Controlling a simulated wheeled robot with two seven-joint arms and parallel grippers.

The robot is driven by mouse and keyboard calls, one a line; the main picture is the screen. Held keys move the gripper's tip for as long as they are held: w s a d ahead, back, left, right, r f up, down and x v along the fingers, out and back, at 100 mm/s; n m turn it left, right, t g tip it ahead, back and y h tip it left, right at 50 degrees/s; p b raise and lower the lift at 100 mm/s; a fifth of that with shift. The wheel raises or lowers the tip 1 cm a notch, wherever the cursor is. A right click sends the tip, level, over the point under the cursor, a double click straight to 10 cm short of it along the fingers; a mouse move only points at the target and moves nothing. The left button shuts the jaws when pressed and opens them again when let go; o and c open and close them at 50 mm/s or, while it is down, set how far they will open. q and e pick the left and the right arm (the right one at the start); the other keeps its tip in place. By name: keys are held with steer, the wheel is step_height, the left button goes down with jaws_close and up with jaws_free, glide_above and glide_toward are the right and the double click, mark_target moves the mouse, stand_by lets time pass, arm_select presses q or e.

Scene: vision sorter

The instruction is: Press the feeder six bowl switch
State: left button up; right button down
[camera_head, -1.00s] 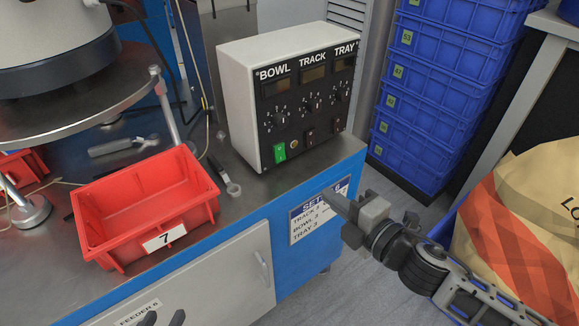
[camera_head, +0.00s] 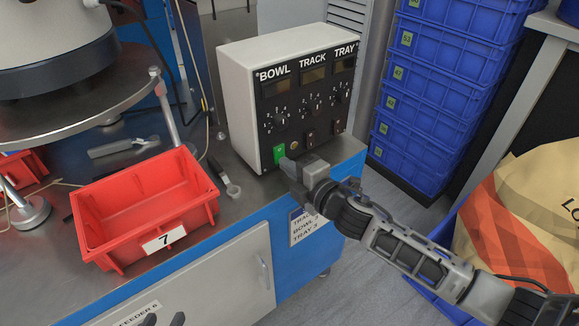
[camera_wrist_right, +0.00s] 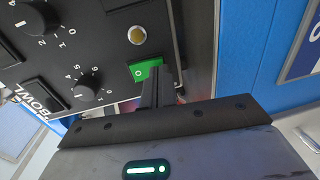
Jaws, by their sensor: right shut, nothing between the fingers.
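The control box (camera_head: 237,95) stands on the steel bench, its black face marked BOWL, TRACK and TRAY. The green bowl switch (camera_head: 279,153) is at the lower left of that face, and the right wrist view shows it lit green (camera_wrist_right: 146,69). My right gripper (camera_head: 288,165) is shut and empty, its fingertips right at the switch. In the right wrist view the shut fingers (camera_wrist_right: 156,84) overlap part of the switch; I cannot tell whether they touch it. Two dark fingertips of my left gripper (camera_head: 164,319) show apart at the bottom edge.
A SETUP card (camera_head: 299,228) hangs on the blue bench side, partly hidden by my right arm. Blue crates (camera_head: 430,90) stand stacked behind right. A large bag (camera_head: 530,210) is at right.

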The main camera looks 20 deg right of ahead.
stand_by(0.3)
steer(key=shift+w+a+f+b, duration=0.15)
steer(key=shift+f+b, duration=0.2)
steer(key=shift+b, duration=0.5)
steer(key=shift+r, duration=0.3)
